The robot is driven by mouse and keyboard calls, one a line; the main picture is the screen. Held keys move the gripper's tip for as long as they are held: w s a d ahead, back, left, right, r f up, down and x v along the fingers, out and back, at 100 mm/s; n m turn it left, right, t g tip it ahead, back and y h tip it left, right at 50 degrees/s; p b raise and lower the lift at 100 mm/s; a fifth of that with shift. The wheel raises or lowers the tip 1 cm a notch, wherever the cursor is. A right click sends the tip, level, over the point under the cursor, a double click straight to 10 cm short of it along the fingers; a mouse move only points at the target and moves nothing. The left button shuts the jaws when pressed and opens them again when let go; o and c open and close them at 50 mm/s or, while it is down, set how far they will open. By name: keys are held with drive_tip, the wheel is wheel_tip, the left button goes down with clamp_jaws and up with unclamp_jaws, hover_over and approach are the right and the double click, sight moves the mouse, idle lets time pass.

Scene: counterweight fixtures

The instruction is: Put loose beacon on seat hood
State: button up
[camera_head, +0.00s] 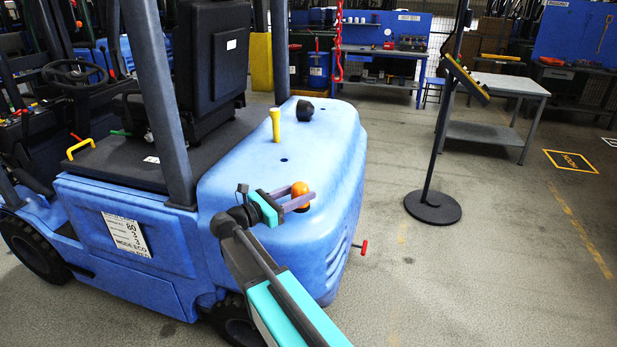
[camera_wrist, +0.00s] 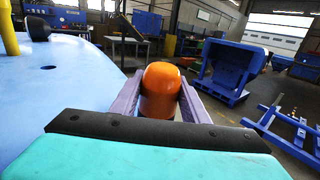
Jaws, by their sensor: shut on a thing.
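The loose beacon (camera_head: 300,190) is a small orange dome held between the purple fingers of my gripper (camera_head: 298,201). In the wrist view, the beacon (camera_wrist: 160,90) sits between both fingers (camera_wrist: 161,98), upright or nearly so. My gripper is shut on it.
A stand with a round black base (camera_head: 432,207) is on the floor to the right.

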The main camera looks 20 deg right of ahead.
drive_tip(key=s+a+f+n+t+y+b, duration=0.1)
drive_tip(key=s+a+f+n+t+b, duration=0.1)
drive_tip(key=s+f, duration=0.2)
drive_tip(key=s+a+f+n+t+y+b, duration=0.1)
drive_tip(key=s+a+f+t+y+b, duration=0.1)
drive_tip(key=s+f, duration=0.3)
wheel_tip(320, 180, down, 4)
drive_tip(key=shift+a+f+n+t+b, duration=0.15)
drive_tip(key=shift+a+n+t+b, duration=0.35)
drive_tip(key=shift+a, duration=0.35)
